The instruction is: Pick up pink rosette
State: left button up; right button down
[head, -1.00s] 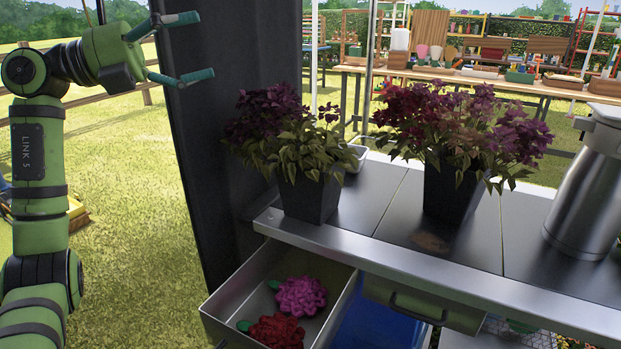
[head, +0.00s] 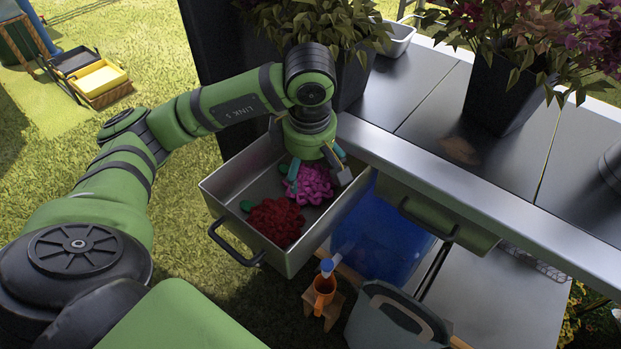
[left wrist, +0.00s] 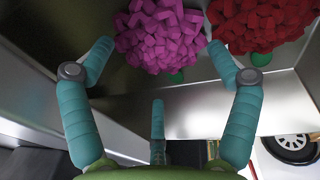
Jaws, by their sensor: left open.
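The pink rosette (head: 312,184) lies in the open metal drawer (head: 218,186), beside the red rosette (head: 275,222). In the left wrist view the pink rosette (left wrist: 160,38) is at the top centre and the red rosette (left wrist: 258,22) is to its right, with green bits showing under both. My left gripper (head: 318,172) points down into the drawer over the pink rosette. In the left wrist view its teal fingers (left wrist: 162,60) are spread wide, with the pink rosette between and beyond the tips. Nothing is held. My right gripper does not show.
The drawer's metal walls rise around the rosettes. Dark potted plants (head: 508,85) stand on the counter (head: 400,90) above.

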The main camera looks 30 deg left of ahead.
aim_at(309, 176)
pick_arm(q)
jog(key=f, duration=0.3)
jog(key=shift+w+a+f, duration=0.15)
jog(key=shift+w+f, duration=0.1)
jog(key=shift+f, duration=0.15)
jog(key=c, duration=1.1)
jog(key=shift+o, duration=0.2)
jog(key=shift+r, duration=0.15)
notch_tip(309, 176, up, 18)
jog(key=p, duration=0.4)
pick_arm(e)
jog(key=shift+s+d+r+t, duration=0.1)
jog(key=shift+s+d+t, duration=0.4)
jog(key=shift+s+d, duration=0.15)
pick_arm(q)
jog(key=shift+o, duration=0.2)
